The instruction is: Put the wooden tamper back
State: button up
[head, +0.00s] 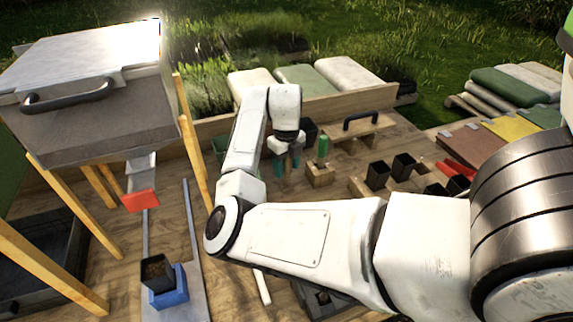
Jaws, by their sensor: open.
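My gripper (286,160) points down over the back middle of the bench, left of a small wooden block (320,177). Its teal fingers are open, and I see nothing held between them. An upright green handle (323,147) stands at the wooden block; I cannot tell whether this is the wooden tamper in a holder. A wooden piece with a black handle (361,121) lies farther back to the right. I cannot tell for certain which piece is the tamper. My arm hides part of the bench's front middle.
A grey hopper (95,110) on wooden legs stands at left, with a red-lipped chute (140,200). Below it a black pot of soil (157,272) sits in a blue holder (168,290) on rails. Black pots (378,174) stand at right. Bags (305,80) lie behind the back board.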

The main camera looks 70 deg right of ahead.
jog(key=shift+r, duration=0.1)
notch_tip(320, 180, up, 11)
jog(key=shift+w+f+b, duration=0.1)
jog(key=shift+b, duration=0.9)
jog(key=shift+r, duration=0.65)
